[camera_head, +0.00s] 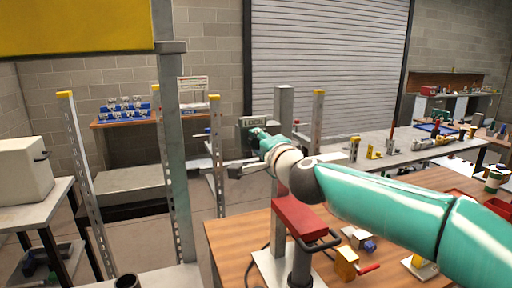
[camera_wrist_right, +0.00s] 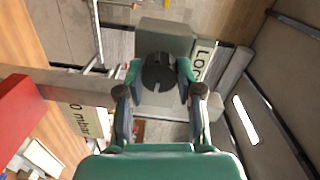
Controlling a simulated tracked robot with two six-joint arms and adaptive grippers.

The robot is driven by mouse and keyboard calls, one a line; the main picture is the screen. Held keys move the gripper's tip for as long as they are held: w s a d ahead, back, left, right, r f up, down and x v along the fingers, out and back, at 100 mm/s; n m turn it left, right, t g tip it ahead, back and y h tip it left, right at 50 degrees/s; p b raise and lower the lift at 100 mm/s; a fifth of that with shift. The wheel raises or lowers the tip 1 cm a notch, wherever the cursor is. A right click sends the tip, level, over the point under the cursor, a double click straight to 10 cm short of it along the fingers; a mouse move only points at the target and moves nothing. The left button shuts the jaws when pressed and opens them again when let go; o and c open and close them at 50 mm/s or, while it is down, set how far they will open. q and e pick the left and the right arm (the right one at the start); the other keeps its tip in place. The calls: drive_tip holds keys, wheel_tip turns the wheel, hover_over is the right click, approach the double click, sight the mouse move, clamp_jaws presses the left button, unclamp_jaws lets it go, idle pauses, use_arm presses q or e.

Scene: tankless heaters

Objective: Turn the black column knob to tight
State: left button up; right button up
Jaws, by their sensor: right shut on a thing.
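The black column knob (camera_wrist_right: 158,72) is a dark round knob with a slot-like mark in the right wrist view. It sits on a grey box (camera_wrist_right: 165,35) with a label reading "LOCK" on its side. My right gripper (camera_wrist_right: 159,78) has one green fingertip on each side of the knob and is shut on it. In the head view my right gripper (camera_head: 258,137) reaches the grey LOCK box (camera_head: 243,124), and its fingers hide the knob. I cannot tell the knob's turning position. My left gripper is not in view.
A grey post (camera_head: 284,110) stands beside my right forearm. A red block (camera_head: 305,217) on a stand rises from the wooden table (camera_head: 232,232) below my arm. Small yellow parts (camera_head: 346,262) lie on that table. Upright slotted posts (camera_head: 80,160) stand at the left.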

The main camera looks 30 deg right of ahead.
drive_tip(key=shift+d+m+b, duration=0.1)
drive_tip(key=shift+m+b, duration=0.2)
drive_tip(key=shift+m, duration=1)
drive_tip(key=shift+f, duration=0.1)
drive_tip(key=o, duration=1.2)
drive_tip(key=shift+d, duration=0.1)
drive_tip(key=shift+c, duration=0.2)
